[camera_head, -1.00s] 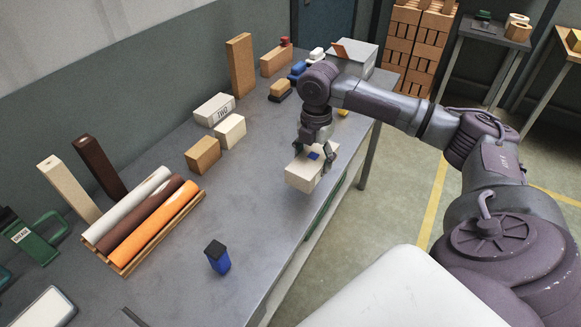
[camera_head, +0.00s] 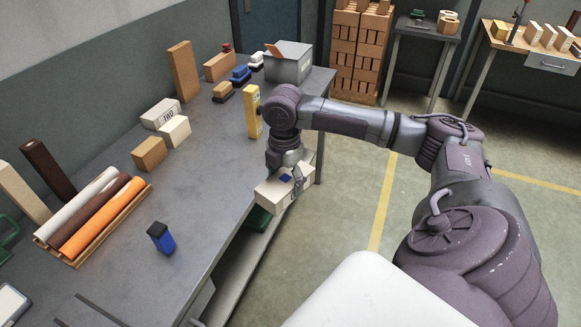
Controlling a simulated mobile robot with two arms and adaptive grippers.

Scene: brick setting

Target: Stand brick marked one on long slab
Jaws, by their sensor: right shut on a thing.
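A pale cream brick (camera_head: 272,196) is in my right gripper (camera_head: 289,179), which is shut on it. The brick lies lengthwise at the table's front edge, and dark lettering on its right-hand face is partly hidden by a finger. A white brick with dark lettering that looks like "TWO" (camera_head: 160,114) lies on the table, touching or close to a plain cream block (camera_head: 174,132). A tall brown slab (camera_head: 183,72) stands upright near the wall; I cannot tell whether it is the long slab. My left gripper is out of view.
On the grey table (camera_head: 215,190) are a tan block (camera_head: 149,154), a tray of rolls (camera_head: 66,262), a blue bottle (camera_head: 161,238) and an upright yellow thing (camera_head: 253,112). A grey box (camera_head: 290,66) stands at the far end. The table's middle is clear.

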